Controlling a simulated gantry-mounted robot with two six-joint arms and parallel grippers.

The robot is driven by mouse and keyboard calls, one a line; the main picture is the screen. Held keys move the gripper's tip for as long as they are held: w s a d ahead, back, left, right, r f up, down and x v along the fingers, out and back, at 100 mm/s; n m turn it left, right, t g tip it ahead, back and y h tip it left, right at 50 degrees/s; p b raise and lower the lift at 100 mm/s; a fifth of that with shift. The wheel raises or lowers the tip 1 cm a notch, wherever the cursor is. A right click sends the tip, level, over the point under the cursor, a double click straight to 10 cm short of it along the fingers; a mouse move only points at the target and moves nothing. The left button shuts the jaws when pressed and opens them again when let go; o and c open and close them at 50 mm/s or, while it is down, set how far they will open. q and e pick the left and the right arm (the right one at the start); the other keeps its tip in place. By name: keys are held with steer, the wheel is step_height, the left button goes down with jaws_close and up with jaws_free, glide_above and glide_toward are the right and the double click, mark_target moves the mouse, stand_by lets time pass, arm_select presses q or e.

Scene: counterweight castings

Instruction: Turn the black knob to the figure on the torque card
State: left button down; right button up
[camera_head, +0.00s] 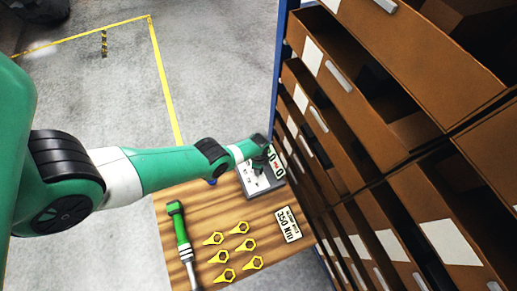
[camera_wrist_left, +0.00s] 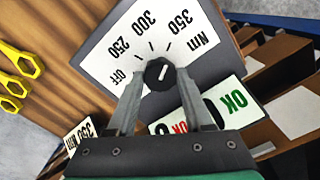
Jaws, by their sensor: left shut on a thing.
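The black knob (camera_wrist_left: 158,73) sits on a white dial plate (camera_wrist_left: 112,63) marked OFF, 250, 300 and 350 Nm. My left gripper (camera_wrist_left: 161,77) is shut on the knob, one finger on each side. The knob's short white mark seems to lean toward the 350 side, but it is small. The torque card (camera_head: 288,225) lies on the wooden bench and reads 350 Nm; it also shows in the left wrist view (camera_wrist_left: 80,136). In the head view my left gripper (camera_head: 257,172) hides the knob. My right gripper is out of view.
Several yellow ring-ended pieces (camera_head: 243,227) and a green-handled tool (camera_head: 182,235) lie on the wooden bench (camera_head: 165,215). A white plate with green OK and red lettering (camera_wrist_left: 232,97) is beside the dial. Brown drawers (camera_head: 365,110) stand close on the right.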

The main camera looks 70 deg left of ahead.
arm_select(q)
steer(key=shift+f, duration=0.1)
stand_by(0.3)
steer(key=shift+c, duration=1.8)
jaws_free()
steer(key=shift+o, duration=0.3)
